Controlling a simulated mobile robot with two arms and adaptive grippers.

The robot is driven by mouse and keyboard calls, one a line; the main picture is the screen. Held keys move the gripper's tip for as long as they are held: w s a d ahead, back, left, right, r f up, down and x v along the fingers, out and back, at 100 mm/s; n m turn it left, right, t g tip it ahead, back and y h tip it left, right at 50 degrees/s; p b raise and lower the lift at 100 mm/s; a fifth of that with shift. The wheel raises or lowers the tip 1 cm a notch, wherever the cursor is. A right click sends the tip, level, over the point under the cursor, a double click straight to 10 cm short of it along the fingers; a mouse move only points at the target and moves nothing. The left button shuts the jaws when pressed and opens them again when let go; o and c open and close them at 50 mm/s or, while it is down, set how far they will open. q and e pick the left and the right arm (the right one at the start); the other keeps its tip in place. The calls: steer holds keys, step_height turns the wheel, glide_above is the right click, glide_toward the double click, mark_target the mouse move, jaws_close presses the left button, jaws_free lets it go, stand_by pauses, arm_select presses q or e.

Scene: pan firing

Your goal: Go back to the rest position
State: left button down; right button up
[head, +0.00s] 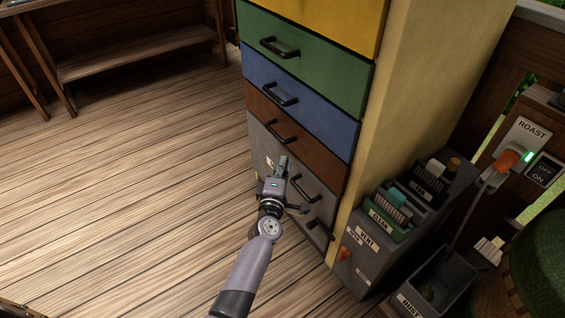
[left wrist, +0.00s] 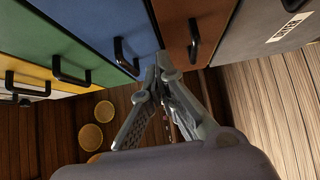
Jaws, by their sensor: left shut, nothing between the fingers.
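My left gripper (head: 281,164) is shut and empty in the head view. It is in front of the lower drawers of a tall drawer cabinet (head: 425,90), near the grey drawer (head: 315,193). Its shut fingers also show in the left wrist view (left wrist: 158,64), with the blue drawer (left wrist: 107,30) and the brown drawer (left wrist: 205,20) behind them. I cannot tell whether the fingers touch the cabinet. The drawers that show look closed. My right gripper is in neither view.
Brushes and labelled bins (head: 400,205) stand right of the cabinet, with a dust bin (head: 440,280) in front. A ROAST switch panel (head: 525,140) is at the far right. A wooden bench (head: 140,57) stands at the back left. The plank floor (head: 120,180) on the left is clear.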

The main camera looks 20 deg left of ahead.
arm_select(q)
steer(key=s+d+f+m+g+h, duration=0.1)
steer(key=s+f+m+g+h, duration=0.1)
steer(key=s+f+m+g, duration=0.8)
steer(key=s+d+f+m+g+h, duration=0.15)
steer(key=s+f+m, duration=0.45)
steer(key=s+f, duration=1)
steer(key=s+a+f+m+g+p, duration=0.1)
steer(key=s+p, duration=0.4)
steer(key=s, duration=0.5)
steer(key=s+a+f+m+g+y+p, duration=0.1)
steer(key=s+a+p, duration=0.4)
steer(key=s, duration=0.5)
steer(key=s+a+f+m+g+y+p, duration=0.1)
steer(key=s+a+f+m+g+p, duration=0.2)
steer(key=s, duration=0.7)
steer(key=a+f+p, duration=0.1)
steer(key=p, duration=0.1)
steer(key=shift+s+p, duration=0.25)
steer(key=shift+p, duration=0.1)
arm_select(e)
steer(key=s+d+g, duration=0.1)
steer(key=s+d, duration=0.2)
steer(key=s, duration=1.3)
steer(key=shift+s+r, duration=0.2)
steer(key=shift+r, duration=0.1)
arm_select(q)
steer(key=shift+g, duration=0.25)
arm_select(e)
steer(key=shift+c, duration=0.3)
